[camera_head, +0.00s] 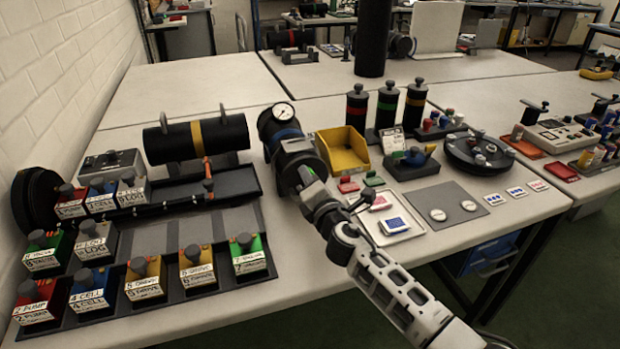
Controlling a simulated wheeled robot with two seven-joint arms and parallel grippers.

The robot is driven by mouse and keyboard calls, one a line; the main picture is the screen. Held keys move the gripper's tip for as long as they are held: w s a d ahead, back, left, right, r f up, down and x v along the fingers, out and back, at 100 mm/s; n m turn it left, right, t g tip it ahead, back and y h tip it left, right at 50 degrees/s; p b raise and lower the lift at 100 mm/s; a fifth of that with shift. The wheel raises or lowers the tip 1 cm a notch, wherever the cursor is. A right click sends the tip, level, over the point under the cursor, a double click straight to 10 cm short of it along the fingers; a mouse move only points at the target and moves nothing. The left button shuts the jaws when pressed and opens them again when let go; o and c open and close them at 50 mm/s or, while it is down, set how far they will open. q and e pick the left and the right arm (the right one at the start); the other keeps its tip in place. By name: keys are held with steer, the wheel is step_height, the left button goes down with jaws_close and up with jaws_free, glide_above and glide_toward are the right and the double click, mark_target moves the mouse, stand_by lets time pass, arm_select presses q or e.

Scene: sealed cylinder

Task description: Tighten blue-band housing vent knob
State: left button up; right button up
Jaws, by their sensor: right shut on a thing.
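The blue-band housing (284,134) is a dark cylinder with a blue band and a round white pressure gauge (283,111) at its far end. It stands near the middle of the bench. My right gripper (306,178) reaches in from the lower right and is at the housing's near end, shut on the vent knob. The knob itself is hidden by the gripper and wrist, so its seating cannot be seen. My left gripper is not in view.
A yellow-band cylinder (196,138) lies on a black rack to the left, with several labelled blocks in front. A yellow bin (343,150) stands close right of the housing. A white tray (388,226) lies beside my right arm. The rear tabletop (190,85) is mostly clear.

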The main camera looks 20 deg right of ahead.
steer(key=n, duration=0.3)
steer(key=shift+n+p, duration=0.4)
steer(key=n+p, duration=0.1)
steer(key=n, duration=0.2)
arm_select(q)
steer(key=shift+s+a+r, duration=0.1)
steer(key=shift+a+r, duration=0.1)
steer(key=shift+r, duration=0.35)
arm_select(e)
steer(key=shift+d+n, duration=0.1)
steer(key=shift+n, duration=0.8)
steer(key=o, duration=1)
steer(key=shift+s, duration=0.1)
